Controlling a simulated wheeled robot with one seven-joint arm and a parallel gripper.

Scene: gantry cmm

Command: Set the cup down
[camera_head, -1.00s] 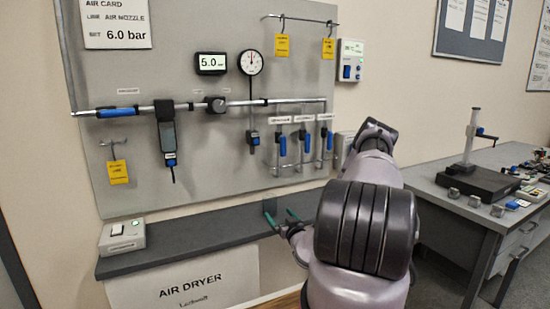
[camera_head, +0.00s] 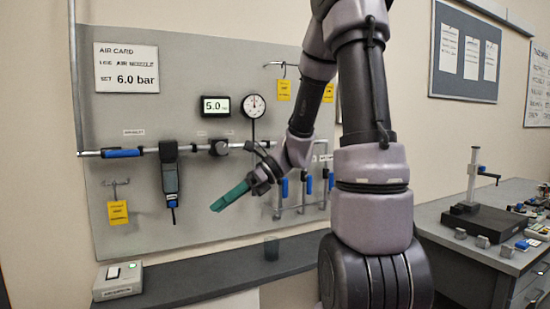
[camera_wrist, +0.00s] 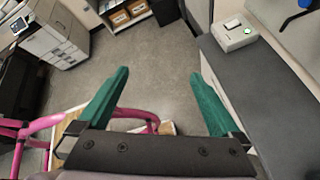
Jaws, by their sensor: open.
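The cup does not show in the wrist view.
A white switch box (camera_head: 118,281) sits at the shelf's left end and also shows in the wrist view (camera_wrist: 235,35). The panel (camera_head: 225,110) carries pipes, a gauge and hanging tools close behind my gripper. A bench (camera_head: 470,240) with instruments stands at right. The middle shelf is bare.

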